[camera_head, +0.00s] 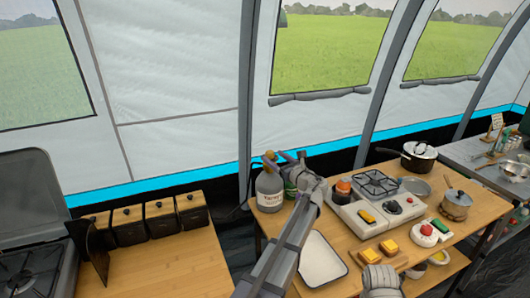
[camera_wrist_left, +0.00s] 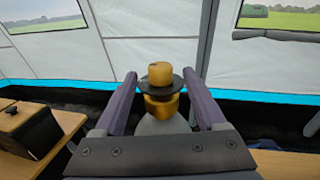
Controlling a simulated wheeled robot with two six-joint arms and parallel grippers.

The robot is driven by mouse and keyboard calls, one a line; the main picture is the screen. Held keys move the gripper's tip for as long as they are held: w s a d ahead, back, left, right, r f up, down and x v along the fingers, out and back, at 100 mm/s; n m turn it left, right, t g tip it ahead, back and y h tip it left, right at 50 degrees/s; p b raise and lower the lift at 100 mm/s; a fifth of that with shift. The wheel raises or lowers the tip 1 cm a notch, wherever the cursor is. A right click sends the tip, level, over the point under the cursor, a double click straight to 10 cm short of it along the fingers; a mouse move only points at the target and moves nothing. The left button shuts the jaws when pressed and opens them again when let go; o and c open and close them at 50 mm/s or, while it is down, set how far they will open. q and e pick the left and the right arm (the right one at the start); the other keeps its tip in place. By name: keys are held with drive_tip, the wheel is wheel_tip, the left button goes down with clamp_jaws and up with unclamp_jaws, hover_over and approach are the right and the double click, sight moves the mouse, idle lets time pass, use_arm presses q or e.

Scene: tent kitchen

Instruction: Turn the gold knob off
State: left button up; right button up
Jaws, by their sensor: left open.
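The gold knob (camera_head: 269,155) sits on top of a grey gas bottle (camera_head: 268,188) with a white label, at the left end of the wooden table. My left gripper (camera_head: 284,157) is at the knob's height, close beside it. In the left wrist view the gold knob (camera_wrist_left: 160,73) stands between the two open fingers, above a dark disc and a gold neck. Gaps show on both sides, so the fingers appear apart from it. The bottle's lower part is hidden there by the gripper's body.
A two-burner stove (camera_head: 377,208), a white tray (camera_head: 322,260), a lidded pot (camera_head: 419,156) and a saucepan (camera_head: 456,204) are on the table (camera_head: 440,250). Dark boxes with wooden lids (camera_head: 160,220) stand on the left counter (camera_head: 170,268). The tent wall is behind.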

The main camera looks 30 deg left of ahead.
use_arm(q)
drive_tip(key=x, duration=0.7)
clamp_jaws()
idle(0.6)
